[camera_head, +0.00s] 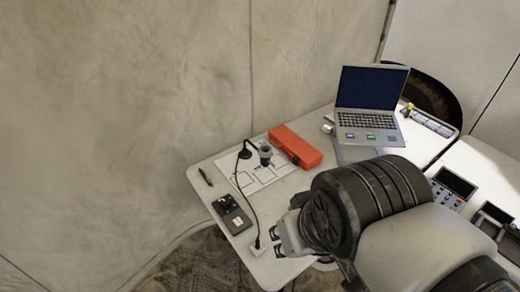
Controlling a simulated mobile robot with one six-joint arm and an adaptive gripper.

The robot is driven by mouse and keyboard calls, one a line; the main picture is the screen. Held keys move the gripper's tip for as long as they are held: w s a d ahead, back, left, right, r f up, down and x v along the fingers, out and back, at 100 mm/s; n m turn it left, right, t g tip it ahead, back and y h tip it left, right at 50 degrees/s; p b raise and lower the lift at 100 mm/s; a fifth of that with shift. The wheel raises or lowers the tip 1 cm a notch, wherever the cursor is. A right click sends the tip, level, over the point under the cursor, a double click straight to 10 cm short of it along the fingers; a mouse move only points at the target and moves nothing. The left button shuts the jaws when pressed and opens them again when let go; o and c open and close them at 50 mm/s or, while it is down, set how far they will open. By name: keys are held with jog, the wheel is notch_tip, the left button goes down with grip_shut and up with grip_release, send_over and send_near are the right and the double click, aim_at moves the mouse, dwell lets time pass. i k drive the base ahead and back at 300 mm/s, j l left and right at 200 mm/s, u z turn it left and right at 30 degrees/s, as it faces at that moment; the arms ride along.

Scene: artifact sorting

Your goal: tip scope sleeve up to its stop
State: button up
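A small grey cylinder with a dark top (265,152), which looks like the scope sleeve, stands on the marked white sheet (240,172) near the back of the table. A black round-based piece (245,152) is beside it, with a thin black cable running from it. The sleeve's tilt and its stop are too small to make out. My gripper (277,242) is near the table's front edge, well in front of the sleeve and apart from it. Its two dark fingertips stand apart with nothing visible between them. My arm hides part of the table to the right.
An orange-red box (296,146) lies right of the sleeve. A dark device (231,213) and a white block with a plug (258,248) sit at the front left. A dark pen (206,177) lies left of the sheet. An open laptop (370,103) stands at the back right.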

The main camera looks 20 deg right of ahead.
aim_at(264, 162)
jog(key=i+l, duration=0.15)
jog(key=l, duration=0.2)
jog(key=i+l+u, duration=0.1)
jog(key=l, duration=0.2)
jog(key=i+l, duration=0.2)
jog(key=l, duration=0.15)
jog(key=i+l, duration=0.15)
jog(key=l, duration=0.2)
jog(key=i+l+u, duration=0.1)
jog(key=l, duration=0.25)
jog(key=i, duration=0.05)
